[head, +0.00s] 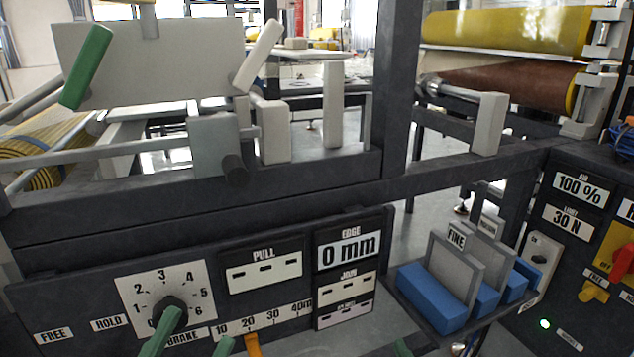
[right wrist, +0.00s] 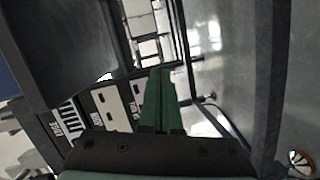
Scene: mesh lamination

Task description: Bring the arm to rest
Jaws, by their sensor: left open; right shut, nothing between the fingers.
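My left gripper (head: 198,328) is at the bottom of the head view, with two green fingers spread apart and nothing between them. One finger overlaps the dark knob (head: 168,303) of the brake dial (head: 190,278) in the picture; I cannot tell whether they touch. The rest of both arms is out of the head view.
A dark frame post (head: 398,90) and beam stand behind the panel. A tray with blue-based blocks (head: 432,300) juts out at right, beside a control box (head: 530,240). A green lever (head: 87,67) and a white lever (head: 258,55) flank a pale plate (head: 150,65).

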